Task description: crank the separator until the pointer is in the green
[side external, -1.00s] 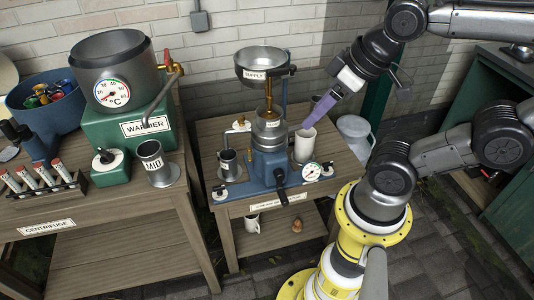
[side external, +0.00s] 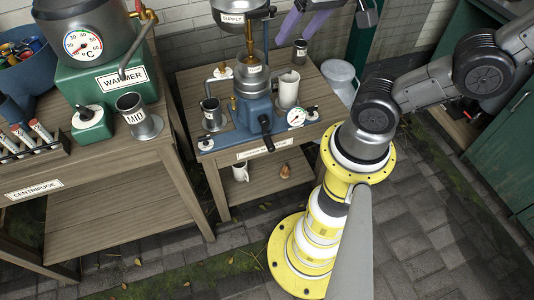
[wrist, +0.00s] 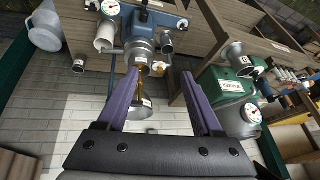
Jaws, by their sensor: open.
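The separator (side external: 251,82) has a silver body on a blue base on the middle table. Its crank (side external: 266,131), with a dark handle, hangs at the front. A small dial (side external: 296,117) with some green sits at the base's right corner; where its pointer stands is too small to tell. The SUPPLY bowl (side external: 238,16) is above the body, cut by the top edge. My gripper (side external: 294,38) has purple fingers, open and empty, high behind the table's right side, away from the crank. In the wrist view my gripper (wrist: 158,76) has the separator (wrist: 141,45) beyond its fingers.
A grey cup (side external: 212,113) stands left. The warmer (side external: 105,85) and a MID cup (side external: 138,115) are on the left table. A milk can (side external: 341,80) stands right.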

